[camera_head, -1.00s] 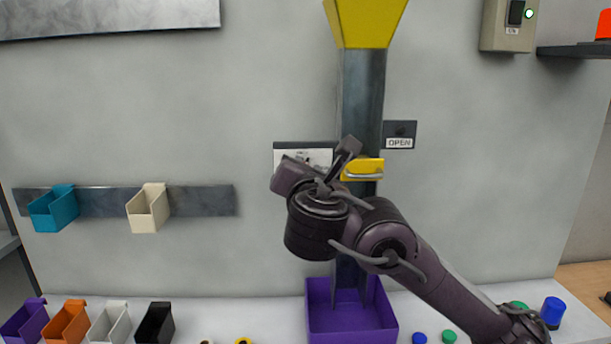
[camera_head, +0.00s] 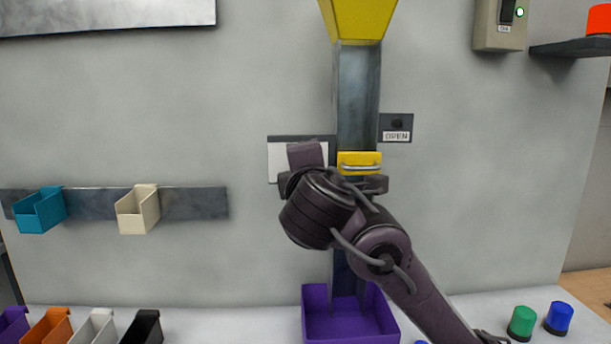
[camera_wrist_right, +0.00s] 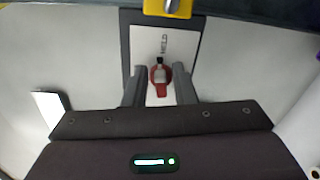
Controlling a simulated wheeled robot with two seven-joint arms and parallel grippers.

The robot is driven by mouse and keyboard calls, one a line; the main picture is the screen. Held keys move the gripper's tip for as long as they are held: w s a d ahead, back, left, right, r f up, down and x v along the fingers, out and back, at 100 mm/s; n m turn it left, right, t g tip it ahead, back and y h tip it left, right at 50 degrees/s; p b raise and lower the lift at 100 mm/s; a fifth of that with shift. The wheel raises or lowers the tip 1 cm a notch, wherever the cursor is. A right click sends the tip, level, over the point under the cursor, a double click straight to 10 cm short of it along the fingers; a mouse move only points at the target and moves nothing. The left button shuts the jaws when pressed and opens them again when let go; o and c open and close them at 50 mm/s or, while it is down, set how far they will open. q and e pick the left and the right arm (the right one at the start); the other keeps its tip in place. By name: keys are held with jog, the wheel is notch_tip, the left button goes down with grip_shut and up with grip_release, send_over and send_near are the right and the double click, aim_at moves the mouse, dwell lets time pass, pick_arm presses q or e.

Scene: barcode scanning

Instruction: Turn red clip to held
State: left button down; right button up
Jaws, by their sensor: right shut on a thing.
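The red clip (camera_wrist_right: 153,75) sits on a white plate (camera_wrist_right: 178,44) with a dark backing; the word HELD is printed above the clip in the right wrist view. My right gripper (camera_wrist_right: 160,78) has a finger on each side of the clip and is shut on it. In the head view the white plate (camera_head: 282,163) shows at the left of the metal chute, partly covered by my right wrist. The clip and fingertips are hidden there. My left gripper is not in view.
A yellow slide with a metal handle (camera_head: 361,168) crosses the chute (camera_head: 357,95) close beside my right wrist. An OPEN sign (camera_head: 396,135) is to its right. A purple bin (camera_head: 350,331) stands below. Coloured holders hang on a rail (camera_head: 194,203) at left.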

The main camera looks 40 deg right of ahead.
jog(key=shift+f+m+b, duration=0.2)
jog(key=shift+m+b, duration=0.25)
jog(key=shift+m, duration=0.45)
jog(key=o, duration=0.7)
jog(key=b+v, duration=0.1)
jog(key=v, duration=0.6)
jog(key=shift+s+a, duration=0.25)
jog(key=shift+s, duration=0.05)
